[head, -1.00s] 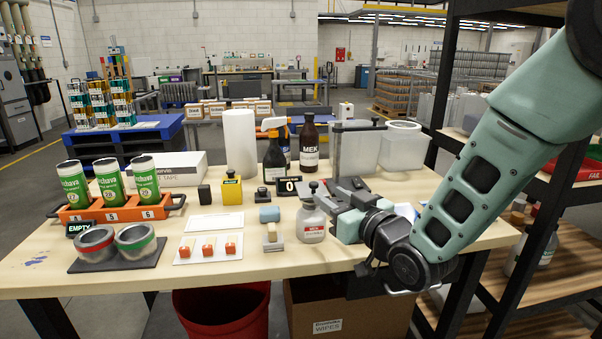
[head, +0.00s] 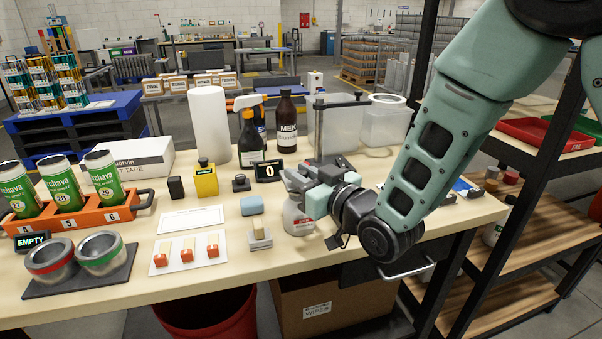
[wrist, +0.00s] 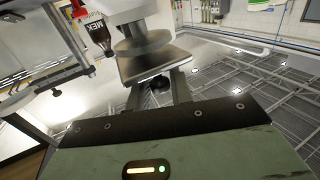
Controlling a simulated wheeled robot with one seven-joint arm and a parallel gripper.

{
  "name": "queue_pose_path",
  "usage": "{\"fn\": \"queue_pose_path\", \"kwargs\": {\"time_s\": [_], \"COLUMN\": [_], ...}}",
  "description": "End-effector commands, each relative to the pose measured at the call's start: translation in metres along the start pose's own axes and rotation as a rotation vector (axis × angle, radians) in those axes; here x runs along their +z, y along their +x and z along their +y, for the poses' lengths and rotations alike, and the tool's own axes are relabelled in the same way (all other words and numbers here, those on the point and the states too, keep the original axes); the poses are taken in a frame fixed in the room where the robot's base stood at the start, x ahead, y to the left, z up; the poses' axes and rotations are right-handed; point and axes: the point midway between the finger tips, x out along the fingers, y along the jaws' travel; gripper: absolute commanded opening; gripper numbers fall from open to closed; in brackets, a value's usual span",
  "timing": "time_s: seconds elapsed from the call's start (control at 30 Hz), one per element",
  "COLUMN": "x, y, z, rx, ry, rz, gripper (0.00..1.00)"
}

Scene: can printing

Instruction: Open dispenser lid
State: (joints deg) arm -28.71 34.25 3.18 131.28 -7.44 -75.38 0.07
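My gripper comes in from the right, level with the dispenser's upper part. In the wrist view, which is upside down, a pale rounded body and a disc (wrist: 140,42) show just beyond a flat grey plate by my fingers (wrist: 158,88). A small dark knob shows between the fingers. I cannot tell whether the fingers touch the lid or hold anything.
Behind the dispenser stand the brown MEK bottle (head: 287,122), a spray bottle (head: 249,138) and a clear tank (head: 340,128). A shelf stands at right.

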Motion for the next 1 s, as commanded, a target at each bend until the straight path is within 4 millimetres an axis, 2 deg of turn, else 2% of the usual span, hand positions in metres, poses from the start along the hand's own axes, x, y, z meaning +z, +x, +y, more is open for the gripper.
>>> {"fn": "queue_pose_path", "kwargs": {"time_s": [0.03,0.07,0.47,0.67,1.0], "x": [0.0,0.0,-0.007,-0.02,-0.039], "y": [0.0,0.0,0.001,0.005,0.017], "z": [0.0,0.0,0.001,0.003,0.008], "rx": [0.0,0.0,0.0,0.002,0.002], "ry": [0.0,0.0,0.017,0.062,0.181], "rz": [0.0,0.0,-0.042,-0.148,-0.434], "gripper": [0.07,0.0,0.0,0.0,0.0]}}
